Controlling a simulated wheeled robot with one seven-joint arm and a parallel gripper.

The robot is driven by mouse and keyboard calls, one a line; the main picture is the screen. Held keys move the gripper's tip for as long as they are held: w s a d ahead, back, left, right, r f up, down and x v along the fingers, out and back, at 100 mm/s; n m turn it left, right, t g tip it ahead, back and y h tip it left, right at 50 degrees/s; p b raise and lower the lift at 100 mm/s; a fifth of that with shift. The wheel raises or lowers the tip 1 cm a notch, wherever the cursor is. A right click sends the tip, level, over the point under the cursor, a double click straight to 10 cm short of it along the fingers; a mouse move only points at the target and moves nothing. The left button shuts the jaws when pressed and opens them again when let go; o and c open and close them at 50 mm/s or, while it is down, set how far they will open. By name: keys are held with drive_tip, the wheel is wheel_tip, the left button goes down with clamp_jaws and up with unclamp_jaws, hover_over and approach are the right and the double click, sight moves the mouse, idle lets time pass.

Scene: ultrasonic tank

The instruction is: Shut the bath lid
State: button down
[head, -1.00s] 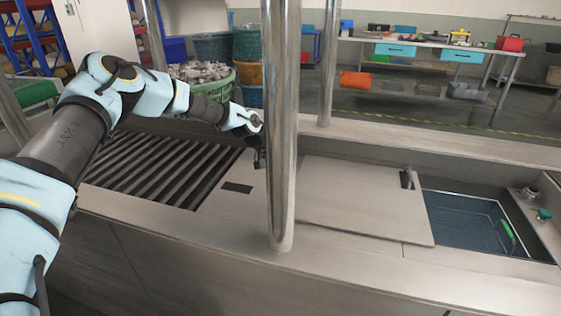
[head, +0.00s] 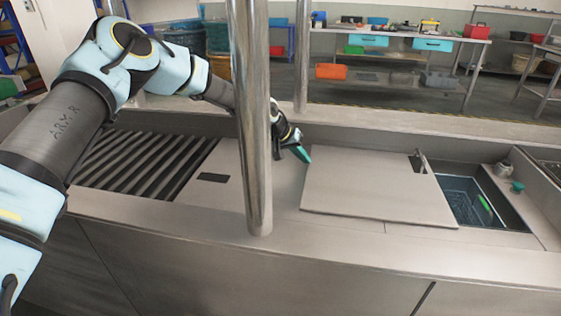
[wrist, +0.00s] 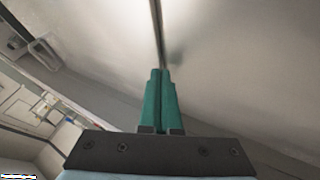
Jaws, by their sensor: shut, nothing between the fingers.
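The bath lid (head: 375,190) is a flat grey metal plate lying on the counter in the head view. It covers part of the bath (head: 482,202), whose blue-grey basin is open at the lid's right end. A small upright handle (head: 420,161) stands near the lid's far right corner. My gripper (head: 305,153) is low at the lid's far left corner, its teal fingers together and empty. In the wrist view the closed fingertips (wrist: 160,72) are at a straight edge line on the metal. I cannot tell if they touch the lid.
A shiny vertical post (head: 252,120) stands in front of my forearm and hides part of it. A slatted rack (head: 145,165) lies to the left. A green-capped fitting (head: 517,187) sits right of the basin. A raised ledge (head: 400,125) runs behind.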

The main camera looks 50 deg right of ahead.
sight(342, 167)
drive_tip(key=s+d, duration=0.2)
drive_tip(key=s, duration=0.1)
drive_tip(key=s+d+b, duration=0.1)
drive_tip(key=s+d, duration=0.1)
drive_tip(key=s, duration=0.1)
drive_tip(key=s+d+b, duration=0.1)
drive_tip(key=s+d, duration=0.1)
drive_tip(key=s, duration=0.1)
drive_tip(key=shift+s+f, duration=0.2)
drive_tip(key=shift+s, duration=0.05)
